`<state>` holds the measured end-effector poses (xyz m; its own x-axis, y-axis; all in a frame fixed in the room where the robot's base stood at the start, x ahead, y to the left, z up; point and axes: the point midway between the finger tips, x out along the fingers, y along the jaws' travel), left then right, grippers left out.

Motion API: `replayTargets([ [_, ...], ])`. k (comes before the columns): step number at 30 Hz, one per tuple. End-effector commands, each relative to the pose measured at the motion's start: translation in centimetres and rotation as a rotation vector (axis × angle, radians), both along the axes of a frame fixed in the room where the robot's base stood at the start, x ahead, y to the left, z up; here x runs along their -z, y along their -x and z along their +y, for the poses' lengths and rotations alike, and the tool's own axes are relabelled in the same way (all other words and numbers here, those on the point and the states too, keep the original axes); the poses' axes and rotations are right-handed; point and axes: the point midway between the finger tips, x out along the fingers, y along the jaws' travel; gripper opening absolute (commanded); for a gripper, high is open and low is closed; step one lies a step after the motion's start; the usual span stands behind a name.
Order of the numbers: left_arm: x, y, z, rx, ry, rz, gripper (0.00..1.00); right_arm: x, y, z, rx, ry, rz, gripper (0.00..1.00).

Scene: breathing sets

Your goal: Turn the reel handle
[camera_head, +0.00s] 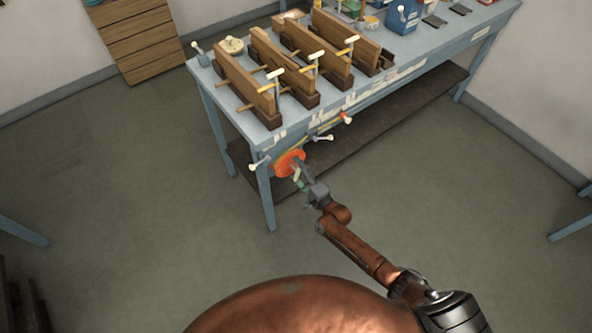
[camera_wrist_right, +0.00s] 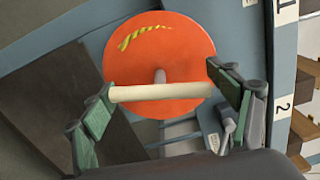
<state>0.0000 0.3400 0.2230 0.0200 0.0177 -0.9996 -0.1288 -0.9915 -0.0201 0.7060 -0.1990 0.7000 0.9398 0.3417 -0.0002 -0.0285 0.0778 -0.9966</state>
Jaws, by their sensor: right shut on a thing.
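The orange round reel (camera_head: 286,161) is on the front side of the blue workbench, near its left front leg. It also shows in the right wrist view (camera_wrist_right: 165,45), a flat disc with a yellow-green streak. Its handle (camera_wrist_right: 180,91) is a cream rod lying across the disc on a short grey stem. My right gripper (camera_head: 302,180) reaches the reel from the front. In the right wrist view its green-padded fingers (camera_wrist_right: 160,90) are shut on the handle, one at each end of the rod. My left gripper is not in view.
The blue workbench (camera_head: 205,88) carries several wooden clamp-like blocks (camera_head: 245,80) and a blue box (camera_head: 403,17). Small levers with pale knobs (camera_head: 260,164) stick out of its front near the reel. A wooden drawer unit (camera_head: 140,45) stands at the back left. The floor before the bench is clear.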

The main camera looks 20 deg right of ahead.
Motion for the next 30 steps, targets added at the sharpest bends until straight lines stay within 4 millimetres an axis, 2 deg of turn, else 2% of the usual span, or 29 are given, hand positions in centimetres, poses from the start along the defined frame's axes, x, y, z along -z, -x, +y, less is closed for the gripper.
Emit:
replayTargets([
  [9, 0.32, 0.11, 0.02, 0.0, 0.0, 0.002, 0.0, 0.11, 0.03, -0.09, 0.001, -0.08, 0.03, 0.57],
  [22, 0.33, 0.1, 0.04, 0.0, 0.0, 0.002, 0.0, 0.08, 0.03, -0.09, 0.001, -0.087, 0.033, 0.57],
  [23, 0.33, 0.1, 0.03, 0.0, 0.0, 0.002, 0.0, 0.08, 0.03, -0.09, 0.001, -0.087, 0.033, 0.82],
  [30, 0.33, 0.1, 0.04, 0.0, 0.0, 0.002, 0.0, 0.04, 0.02, -0.04, 0.001, -0.086, 0.032, 0.98],
])
